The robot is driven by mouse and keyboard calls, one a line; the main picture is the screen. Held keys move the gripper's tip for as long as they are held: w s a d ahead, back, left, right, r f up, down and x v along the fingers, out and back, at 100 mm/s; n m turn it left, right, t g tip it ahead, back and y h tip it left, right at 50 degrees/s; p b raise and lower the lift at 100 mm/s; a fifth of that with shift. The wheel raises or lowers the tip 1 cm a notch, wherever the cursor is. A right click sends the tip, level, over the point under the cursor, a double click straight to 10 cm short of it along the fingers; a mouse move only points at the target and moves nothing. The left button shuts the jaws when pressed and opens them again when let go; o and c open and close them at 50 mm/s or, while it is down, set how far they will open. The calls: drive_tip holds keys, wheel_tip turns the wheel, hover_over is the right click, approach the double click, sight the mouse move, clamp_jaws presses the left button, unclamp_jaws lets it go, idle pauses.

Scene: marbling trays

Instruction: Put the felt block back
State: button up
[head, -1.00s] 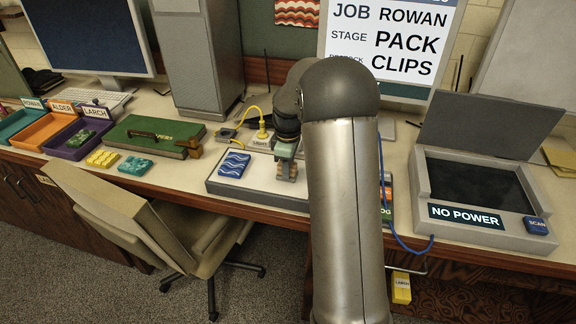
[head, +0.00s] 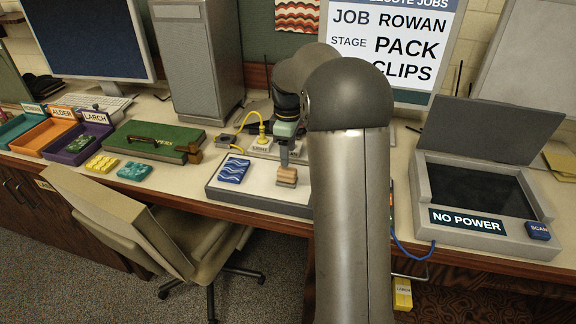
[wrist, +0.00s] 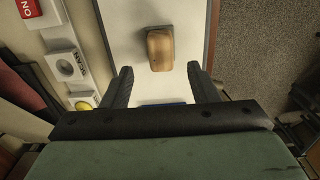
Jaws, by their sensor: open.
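A small tan-brown block (head: 287,177), which I take for the felt block, rests on the pale top of a low grey board (head: 262,190). In the wrist view the block (wrist: 160,50) lies ahead of the fingertips, clear of both. My gripper (wrist: 158,74) is open and empty. In the head view my gripper (head: 284,162) is just behind and above the block, and my arm hides the board's right part. The felt itself cannot be made out.
A blue wavy-patterned piece (head: 233,170) lies left of the block. A light unit with a yellow cable (head: 262,143) stands behind. A green case (head: 155,140) and labelled trays (head: 78,142) are at left. A scanner marked NO POWER (head: 467,220) is at right.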

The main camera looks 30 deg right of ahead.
sight(288, 169)
wheel_tip(288, 169, up, 4)
drive_tip(key=s+a+m, duration=0.4)
drive_tip(key=s+a, duration=0.6)
drive_tip(key=s, duration=0.1)
drive_tip(key=s+a+f+m, duration=0.2)
drive_tip(key=s+a+f, duration=0.1)
drive_tip(key=s, duration=0.6)
drive_tip(key=s+a+f+m, duration=0.3)
drive_tip(key=s, duration=0.7)
drive_tip(key=shift+a+f+m, duration=0.3)
drive_tip(key=shift+a, duration=0.05)
